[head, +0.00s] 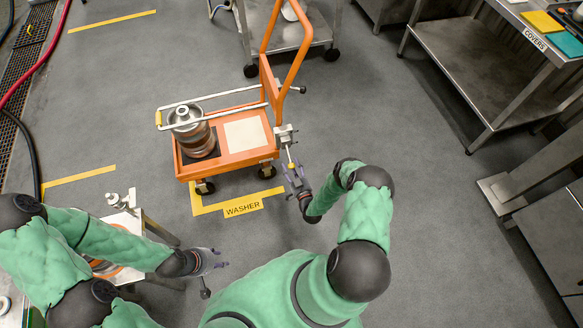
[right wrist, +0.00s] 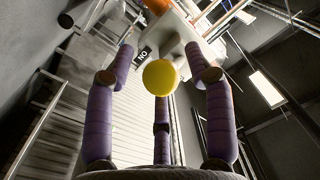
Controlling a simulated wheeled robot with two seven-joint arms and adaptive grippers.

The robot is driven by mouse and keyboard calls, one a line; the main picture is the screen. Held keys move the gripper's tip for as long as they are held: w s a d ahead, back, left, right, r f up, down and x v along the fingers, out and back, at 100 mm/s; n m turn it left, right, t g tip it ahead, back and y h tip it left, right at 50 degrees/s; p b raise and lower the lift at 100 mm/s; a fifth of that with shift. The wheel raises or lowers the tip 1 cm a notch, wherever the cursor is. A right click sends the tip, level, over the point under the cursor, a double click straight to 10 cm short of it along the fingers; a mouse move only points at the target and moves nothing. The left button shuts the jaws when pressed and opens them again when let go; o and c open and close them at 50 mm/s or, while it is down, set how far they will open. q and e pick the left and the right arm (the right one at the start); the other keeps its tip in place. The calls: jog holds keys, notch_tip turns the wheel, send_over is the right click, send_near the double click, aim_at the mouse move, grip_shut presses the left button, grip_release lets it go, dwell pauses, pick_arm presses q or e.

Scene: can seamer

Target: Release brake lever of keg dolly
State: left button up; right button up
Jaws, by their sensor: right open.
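The orange keg dolly (head: 236,160) stands on the grey floor in the head view, with a metal keg (head: 193,135) on its left part. A metal bracket (head: 285,134) sits at its right side, and a lever with a yellow knob (head: 291,165) points from it toward my right gripper (head: 297,180). In the right wrist view the round yellow knob (right wrist: 160,77) shows between the spread purple fingers of my right gripper (right wrist: 162,80), which is open. Contact cannot be told. My left gripper (head: 214,262) is at lower left, away from the dolly; its finger opening is unclear.
A yellow floor marking labelled WASHER (head: 242,207) lies in front of the dolly. A small metal stand (head: 155,231) is by my left arm. A steel cart (head: 290,38) stands behind, and a steel table (head: 480,60) at right. Floor right of the dolly is clear.

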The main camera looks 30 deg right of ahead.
jog(key=shift+w, duration=0.35)
grip_shut()
